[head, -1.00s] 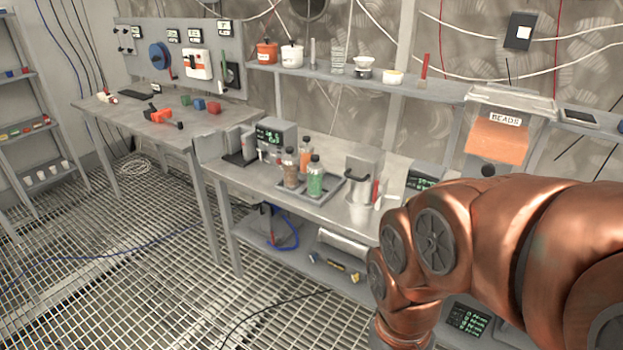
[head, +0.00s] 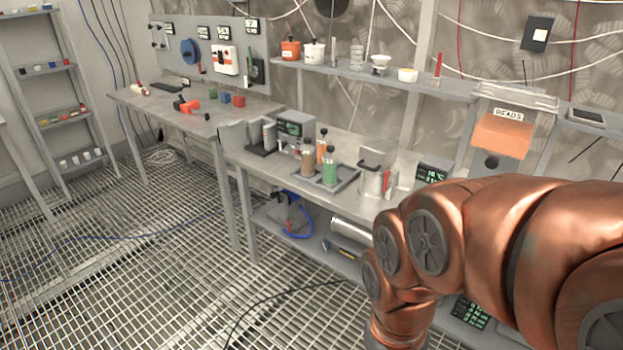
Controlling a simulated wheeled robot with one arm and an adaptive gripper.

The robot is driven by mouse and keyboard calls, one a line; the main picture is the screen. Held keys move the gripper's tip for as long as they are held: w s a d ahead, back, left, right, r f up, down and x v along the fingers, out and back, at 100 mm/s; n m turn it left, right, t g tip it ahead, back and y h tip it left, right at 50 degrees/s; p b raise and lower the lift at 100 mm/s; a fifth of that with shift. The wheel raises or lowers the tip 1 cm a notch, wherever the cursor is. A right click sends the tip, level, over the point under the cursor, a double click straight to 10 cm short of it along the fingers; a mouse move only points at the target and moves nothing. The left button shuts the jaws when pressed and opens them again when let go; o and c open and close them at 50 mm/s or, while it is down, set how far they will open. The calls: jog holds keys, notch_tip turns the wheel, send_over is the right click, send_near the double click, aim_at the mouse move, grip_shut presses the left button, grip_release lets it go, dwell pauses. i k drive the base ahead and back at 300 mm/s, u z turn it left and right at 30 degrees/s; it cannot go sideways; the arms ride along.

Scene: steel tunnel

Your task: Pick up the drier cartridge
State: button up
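Several capped clear bottles or cartridges stand upright on the workbench: a green-filled one (head: 330,173), a brown-filled one (head: 307,162) and an orange-filled one (head: 321,151). They stand at a grey tray (head: 347,183). One of these may be the drier cartridge, but no readable label tells which. My copper arm fills the lower right, to the right of and nearer than these cartridges. My gripper is out of view below the picture's edge, so its fingers are hidden.
A metal pot (head: 371,182) stands right of the tray, a grey display device (head: 295,130) behind left. A BEADS dispenser (head: 501,138) hangs at right. The left bench (head: 150,100) holds tools and coloured blocks. A cable (head: 265,303) crosses the open grating floor (head: 130,270).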

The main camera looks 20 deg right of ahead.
aim_at(330, 158)
jog(key=u, duration=0.45)
jog(key=k, duration=1.05)
jog(key=z, duration=0.35)
jog(key=i, duration=0.6)
jog(key=z, duration=0.9)
jog(key=i, duration=0.8)
jog(key=u, duration=0.65)
jog(key=i, duration=0.95)
jog(key=u, duration=0.95)
